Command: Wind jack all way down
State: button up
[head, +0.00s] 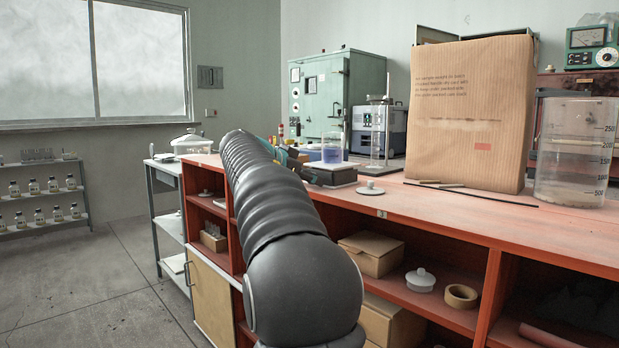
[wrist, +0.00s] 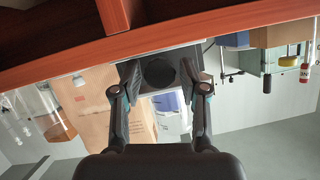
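The lab jack (head: 330,177) stands on the red bench near its left end, with a light top plate low over a dark body. A beaker of blue liquid (head: 332,148) stands on it. In the wrist view, which is upside down, the jack's dark round knob (wrist: 160,72) shows between the fingertips of my gripper (wrist: 163,78). The fingers are apart, one on each side of the knob. I cannot tell whether either touches it. The beaker (wrist: 170,116) shows beyond. In the head view my arm hides most of my gripper and the knob.
A white lid (head: 370,188) lies on the bench right of the jack. A clear stand with a cylinder (head: 379,130) is behind it. Open shelves (head: 425,295) lie below the bench top.

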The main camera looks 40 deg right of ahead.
grip_shut()
jog(key=shift+w+r+n+g+p, duration=0.2)
jog(key=shift+n+g+p, duration=0.5)
jog(key=shift+p, duration=0.55)
jog(key=shift+s+f+n+g+p, duration=0.15)
jog(key=shift+n+g+p, duration=0.35)
jog(key=shift+n+p, duration=0.3)
jog(key=shift+o, duration=2.4)
grip_release()
jog(key=v, duration=1.2)
jog(key=shift+a+f, duration=0.1)
jog(key=shift+f, duration=0.05)
